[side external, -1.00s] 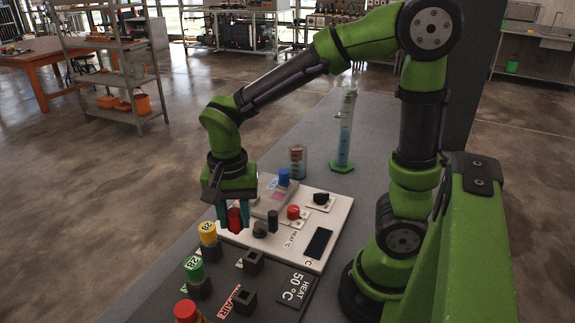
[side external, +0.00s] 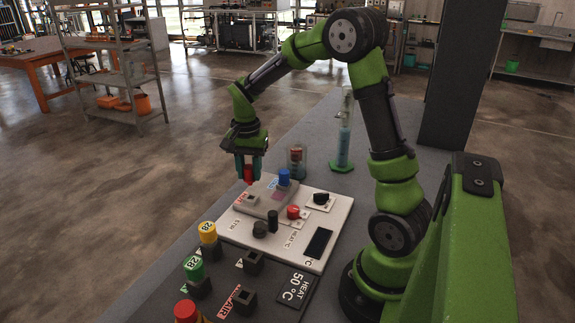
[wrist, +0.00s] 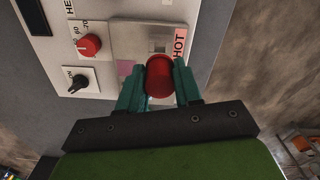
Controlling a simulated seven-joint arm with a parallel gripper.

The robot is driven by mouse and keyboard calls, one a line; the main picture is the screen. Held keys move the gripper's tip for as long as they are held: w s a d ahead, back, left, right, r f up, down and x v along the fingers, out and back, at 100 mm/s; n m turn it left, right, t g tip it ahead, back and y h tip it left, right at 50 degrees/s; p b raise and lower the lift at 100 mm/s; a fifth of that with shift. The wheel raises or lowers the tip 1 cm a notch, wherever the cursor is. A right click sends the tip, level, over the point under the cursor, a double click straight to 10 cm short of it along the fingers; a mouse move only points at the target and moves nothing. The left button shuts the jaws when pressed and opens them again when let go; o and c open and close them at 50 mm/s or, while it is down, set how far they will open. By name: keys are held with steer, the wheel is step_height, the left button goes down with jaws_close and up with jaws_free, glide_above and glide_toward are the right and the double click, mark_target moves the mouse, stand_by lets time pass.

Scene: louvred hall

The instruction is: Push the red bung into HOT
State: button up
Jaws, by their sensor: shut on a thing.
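The red bung (side external: 248,174) is held between the teal fingers of my gripper (side external: 249,166). It also shows in the wrist view (wrist: 160,77), where the gripper (wrist: 160,88) is shut on it. The HOT label (wrist: 179,44) lies just right of the bung in the wrist view, on a raised grey block (side external: 262,199). In the side view the bung is above the left end of this block, near a dark square socket (side external: 251,198). It appears apart from the socket. A blue bung (side external: 284,177) stands at the block's far end.
The white panel (side external: 320,257) carries a red knob (side external: 293,212) and black knobs. A glass jar (side external: 297,160) and a cylinder (side external: 344,135) stand behind.

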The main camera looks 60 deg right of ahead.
mark_target(250, 185)
steer(key=shift+f, duration=2.05)
steer(key=shift+f, duration=0.6)
steer(key=o, duration=1.1)
steer(key=shift+r, duration=0.15)
steer(key=shift+r, duration=2.4)
